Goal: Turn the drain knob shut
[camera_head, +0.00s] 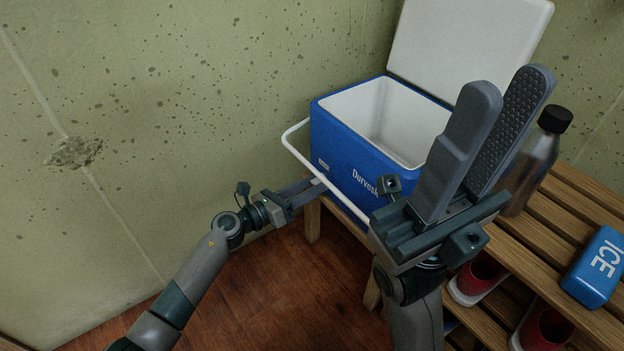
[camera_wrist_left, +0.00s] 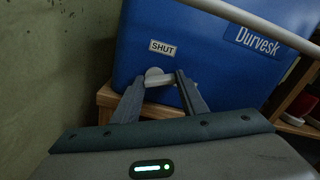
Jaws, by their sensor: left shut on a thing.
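The blue cooler (camera_head: 345,150) stands with its white lid up on a slatted wooden bench. In the left wrist view, the white drain knob (camera_wrist_left: 154,76) is low on the cooler's blue side (camera_wrist_left: 200,50), under a small label reading SHUT (camera_wrist_left: 162,48). My left gripper (camera_head: 318,186) is at the cooler's lower end. In the left wrist view its fingers (camera_wrist_left: 158,85) are on either side of the knob, shut on it. The fingers hide part of the knob. My right gripper (camera_head: 510,90) is raised in front of the cooler, empty, its fingers apart.
The cooler's white carry handle (camera_head: 297,150) swings out above my left gripper. A metal bottle (camera_head: 533,165) and a blue ICE pack (camera_head: 598,268) are on the bench (camera_head: 520,245) at right. Red-and-white items (camera_head: 545,328) sit on its lower shelf. A concrete wall (camera_head: 200,80) is behind.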

